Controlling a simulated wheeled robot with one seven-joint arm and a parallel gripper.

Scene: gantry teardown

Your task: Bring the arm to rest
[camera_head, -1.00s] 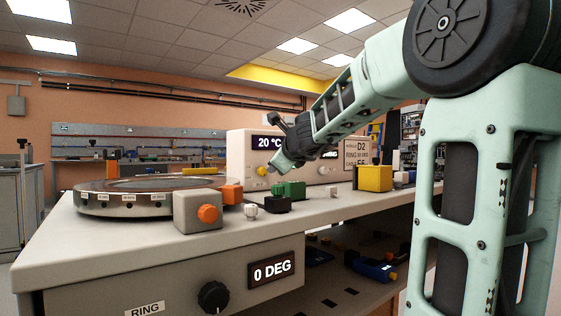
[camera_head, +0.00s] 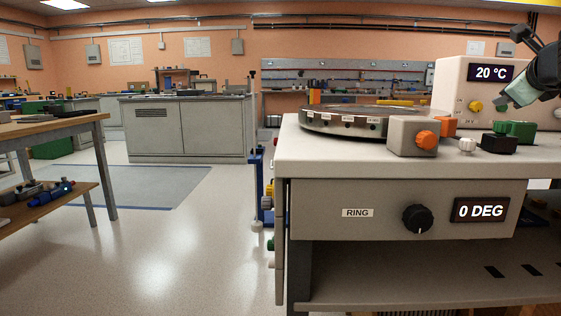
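My gripper (camera_head: 508,100) shows at the right edge of the head view, above the back right of the white bench top (camera_head: 310,153). It is in front of the instrument box with the "20 °C" display (camera_head: 453,83). Most of my arm is out of the picture. The fingertips are small and seen from the side, so I cannot tell whether they are open or shut. No held thing can be made out.
The bench carries a round ring table (camera_head: 345,121), a grey block with an orange knob (camera_head: 405,137), and green (camera_head: 522,130) and black (camera_head: 498,144) blocks. Its front has a "0 DEG" display (camera_head: 480,209). Open floor (camera_head: 190,240) lies left, before a wooden table (camera_head: 55,124).

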